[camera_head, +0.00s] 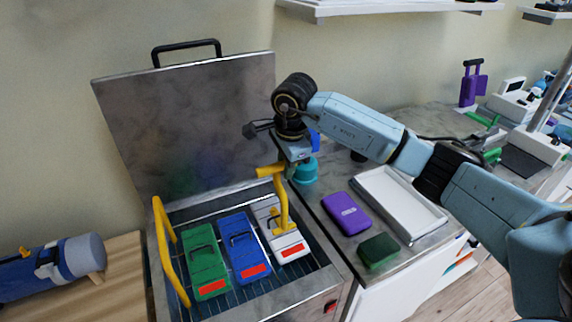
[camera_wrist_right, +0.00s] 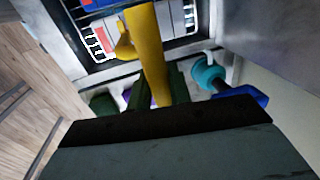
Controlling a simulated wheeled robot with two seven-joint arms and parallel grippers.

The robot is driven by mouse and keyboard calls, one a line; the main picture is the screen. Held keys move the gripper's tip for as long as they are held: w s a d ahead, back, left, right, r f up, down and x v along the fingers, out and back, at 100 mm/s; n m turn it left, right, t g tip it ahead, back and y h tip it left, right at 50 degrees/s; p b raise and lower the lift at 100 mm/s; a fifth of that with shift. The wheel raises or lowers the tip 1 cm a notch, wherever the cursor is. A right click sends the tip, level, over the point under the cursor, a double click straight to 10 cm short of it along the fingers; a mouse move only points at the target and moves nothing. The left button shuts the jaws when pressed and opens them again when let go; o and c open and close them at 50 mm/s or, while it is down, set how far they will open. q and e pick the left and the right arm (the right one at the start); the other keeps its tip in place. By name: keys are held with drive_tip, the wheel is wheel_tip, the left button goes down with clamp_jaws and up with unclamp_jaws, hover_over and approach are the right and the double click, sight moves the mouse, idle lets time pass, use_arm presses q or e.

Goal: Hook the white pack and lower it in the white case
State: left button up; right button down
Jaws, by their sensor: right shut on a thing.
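The white pack (camera_head: 292,247), with a red label, sits at the right end of a row in the open steel tank (camera_head: 322,285). It also shows at the top of the right wrist view (camera_wrist_right: 176,22). My right gripper (camera_head: 290,168) is above the tank's back right corner, shut on a yellow hook tool (camera_head: 282,205). The tool's shaft reaches down over the white pack; I cannot tell whether it has caught the pack's handle. The tool also crosses the right wrist view (camera_wrist_right: 146,50). A white open case (camera_head: 425,222) lies empty on the counter to the right. My left gripper is not in view.
A green pack (camera_head: 204,263) and a blue pack (camera_head: 240,246) lie beside the white one. The raised lid (camera_head: 190,120) stands behind. A purple case (camera_head: 346,213), dark green case (camera_head: 378,250) and teal item (camera_head: 306,172) are between tank and white case.

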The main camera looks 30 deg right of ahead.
drive_tip(key=shift+r, duration=0.15)
drive_tip(key=shift+r+p, duration=2.65)
drive_tip(key=shift+r, duration=1.55)
